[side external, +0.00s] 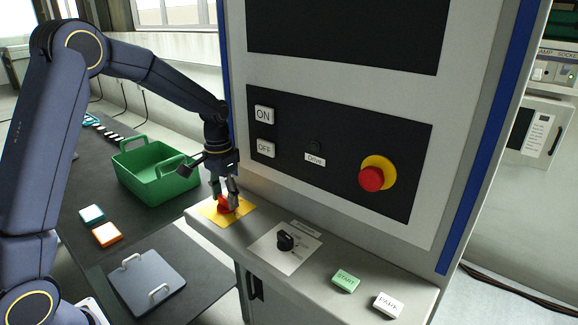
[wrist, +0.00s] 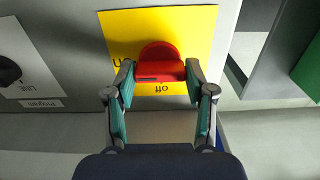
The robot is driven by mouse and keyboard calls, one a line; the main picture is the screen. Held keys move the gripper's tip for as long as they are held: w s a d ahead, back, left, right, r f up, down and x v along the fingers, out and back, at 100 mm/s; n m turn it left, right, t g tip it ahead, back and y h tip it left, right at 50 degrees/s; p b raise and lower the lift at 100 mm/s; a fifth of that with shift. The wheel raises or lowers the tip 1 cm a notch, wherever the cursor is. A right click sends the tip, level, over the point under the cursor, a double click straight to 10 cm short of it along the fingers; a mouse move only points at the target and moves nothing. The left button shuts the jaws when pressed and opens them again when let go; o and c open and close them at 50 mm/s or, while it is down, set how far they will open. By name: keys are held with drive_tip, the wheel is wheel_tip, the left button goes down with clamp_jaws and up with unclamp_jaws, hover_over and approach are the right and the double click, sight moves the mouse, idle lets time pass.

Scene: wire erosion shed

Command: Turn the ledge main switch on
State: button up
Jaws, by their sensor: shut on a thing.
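The main switch is a red rotary knob (wrist: 160,66) on a yellow plate (wrist: 198,40) on the machine's ledge. The word "off" is readable on the plate below the knob in the wrist view. In the side external view the red knob (side external: 224,206) sits on the yellow plate (side external: 241,212) at the ledge's left end. My gripper (wrist: 160,76) is shut on the knob, with a finger on each side of its grip bar. It also shows in the side external view (side external: 225,198), pointing down at the knob. The fingers hide part of the knob and plate.
A black selector knob (side external: 286,241) stands on a white plate further right on the ledge, then START (side external: 346,280) and PARK (side external: 388,305) buttons. The upright panel has a red emergency button (side external: 372,179). A green crate (side external: 156,172) stands on the dark bench to the left.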

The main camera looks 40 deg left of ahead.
sight(225, 197)
idle(0.3)
drive_tip(key=o, duration=1.2)
drive_tip(key=shift+c, duration=0.2)
wheel_tip(225, 197, up, 12)
